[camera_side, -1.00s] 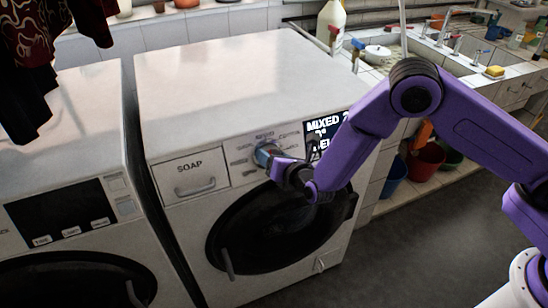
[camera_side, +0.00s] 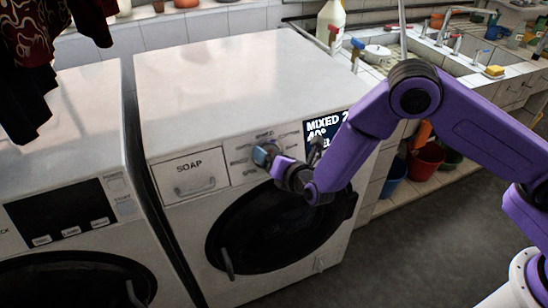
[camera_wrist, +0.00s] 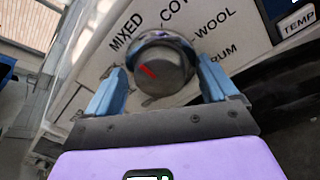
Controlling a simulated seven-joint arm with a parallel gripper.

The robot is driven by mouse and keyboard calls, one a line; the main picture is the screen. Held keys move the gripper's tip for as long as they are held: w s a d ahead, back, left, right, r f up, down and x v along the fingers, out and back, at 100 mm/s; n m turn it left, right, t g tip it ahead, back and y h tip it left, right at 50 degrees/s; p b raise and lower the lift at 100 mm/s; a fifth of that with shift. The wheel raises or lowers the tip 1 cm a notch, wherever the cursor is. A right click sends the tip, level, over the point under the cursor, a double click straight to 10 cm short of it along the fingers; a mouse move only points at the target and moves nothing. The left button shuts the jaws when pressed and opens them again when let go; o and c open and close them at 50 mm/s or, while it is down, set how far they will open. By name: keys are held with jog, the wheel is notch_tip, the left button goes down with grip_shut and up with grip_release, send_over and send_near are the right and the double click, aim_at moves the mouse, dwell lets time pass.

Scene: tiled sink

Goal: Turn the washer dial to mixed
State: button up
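The washer dial (camera_wrist: 165,70) is a round grey knob with a red mark. In the wrist view the mark points up and left, roughly towards the printed word MIXED (camera_wrist: 127,33). My gripper (camera_wrist: 162,75) has its blue fingers on opposite sides of the dial, appearing to touch its rim. In the side view my gripper (camera_side: 264,156) is at the washer's control panel and hides much of the dial. The washer's display (camera_side: 325,127) reads MIXED with 40° below; my arm covers part of it.
The soap drawer (camera_side: 190,178) is left of the dial, and the round dark door (camera_side: 245,235) is below it. A second washer (camera_side: 70,190) stands to the left. Buckets (camera_side: 425,162) and a tiled sink are at the right. The washer top is clear.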

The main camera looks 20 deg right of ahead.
jog(key=v, duration=1.7)
jog(key=shift+s, duration=0.2)
jog(key=shift+d+r, duration=0.1)
jog(key=s+d+r+m+g+h, duration=0.3)
jog(key=d+m+h, duration=0.15)
jog(key=d, duration=0.45)
jog(key=s+d+r+m+g+h, duration=0.25)
jog(key=d+m, duration=0.35)
jog(key=d, duration=0.4)
jog(key=s+d+r+m+g+y, duration=0.1)
jog(key=s+r+m+g+y, duration=0.1)
jog(key=s, duration=0.6)
jog(key=s+d+r+m+g+y, duration=0.1)
jog(key=s+m+g+y, duration=0.3)
jog(key=s, duration=0.4)
jog(key=shift+s+d+r+m+g, duration=0.35)
jog(key=shift+d+g, duration=0.3)
jog(key=shift+g, duration=0.6)
